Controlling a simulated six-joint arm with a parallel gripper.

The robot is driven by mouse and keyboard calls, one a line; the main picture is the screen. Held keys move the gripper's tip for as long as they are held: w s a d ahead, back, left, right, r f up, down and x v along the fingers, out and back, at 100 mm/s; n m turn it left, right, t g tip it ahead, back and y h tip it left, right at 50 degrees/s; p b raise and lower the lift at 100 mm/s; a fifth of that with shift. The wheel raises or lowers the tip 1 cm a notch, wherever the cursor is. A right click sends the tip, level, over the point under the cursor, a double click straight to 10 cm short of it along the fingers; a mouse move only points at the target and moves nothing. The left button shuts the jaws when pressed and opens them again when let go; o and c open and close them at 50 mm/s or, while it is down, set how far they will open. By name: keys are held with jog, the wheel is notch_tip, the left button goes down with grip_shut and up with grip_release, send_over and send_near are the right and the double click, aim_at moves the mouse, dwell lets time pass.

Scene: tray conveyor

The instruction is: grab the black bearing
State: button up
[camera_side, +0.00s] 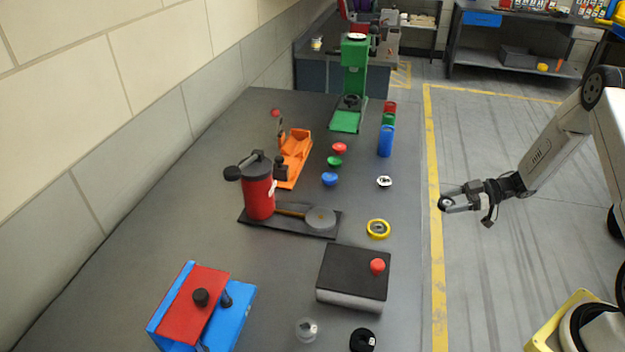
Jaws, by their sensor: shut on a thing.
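My gripper (447,203) is at the right, out past the table's right edge, and appears over the floor near the yellow line. Another black round piece (363,340) with a small light mark lies on the table at the bottom, well apart from my gripper.
The grey table (130,270) holds a black box with a red button (340,275), a yellow ring (378,228), a white-and-black ring (384,181), a red press (258,195), a blue-red device (200,305) and a green machine (352,80). The floor around my gripper is clear.

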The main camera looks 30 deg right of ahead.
jog(key=shift+s+d, duration=0.4)
jog(key=shift+d, duration=0.1)
jog(key=shift+w, duration=0.1)
